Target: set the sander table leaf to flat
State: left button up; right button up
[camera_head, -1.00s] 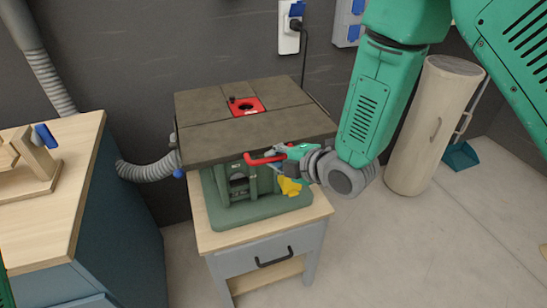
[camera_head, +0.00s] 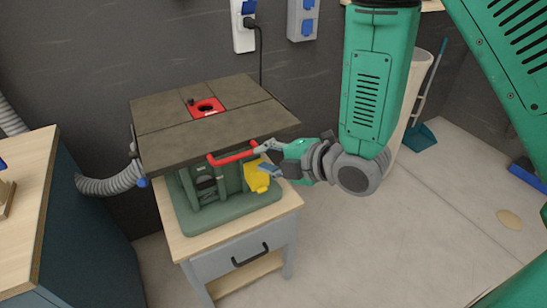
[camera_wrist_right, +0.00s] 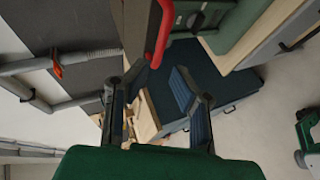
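The sander table leaf (camera_head: 215,120) is a dark brown slab with a red insert (camera_head: 207,107) in the head view. It sits on a green machine base (camera_head: 205,195), and its front edge looks slightly tilted. A red bar handle (camera_head: 233,155) runs along the front edge and shows in the right wrist view (camera_wrist_right: 160,35). A yellow part (camera_head: 256,178) sits below it. My right gripper (camera_head: 262,158) is at the handle's right end. In the right wrist view its fingers (camera_wrist_right: 152,88) are spread, with the handle's end near the gap between them. My left gripper is out of view.
The machine stands on a wooden-topped grey cabinet (camera_head: 240,265) with a drawer. A blue cabinet with a light wooden top (camera_head: 25,190) is at the left. A grey hose (camera_head: 110,185) joins the machine from the left.

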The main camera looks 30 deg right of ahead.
jog(key=shift+v, duration=1.45)
jog(key=s+d+f+m+g+h, duration=0.1)
jog(key=s+f+m+g, duration=0.15)
jog(key=f, duration=0.35)
jog(key=s+d+f+m+g+h+b, duration=0.1)
jog(key=s+f+m+h, duration=0.15)
jog(key=f+m, duration=0.2)
jog(key=s+d+f+m+g, duration=0.1)
jog(key=s+f+m+g, duration=0.2)
jog(key=f, duration=0.4)
jog(key=s+d+f+m+g+h, duration=0.1)
jog(key=s+f+m+g, duration=0.1)
jog(key=s+f+m, duration=0.3)
jog(key=s+d+f+m+g+h, duration=0.1)
jog(key=s+f+m, duration=0.4)
jog(key=s, duration=0.6)
jog(key=shift+d+f+m+g+b, duration=0.35)
jog(key=shift+d+g+b, duration=0.1)
jog(key=shift+d+g, duration=0.35)
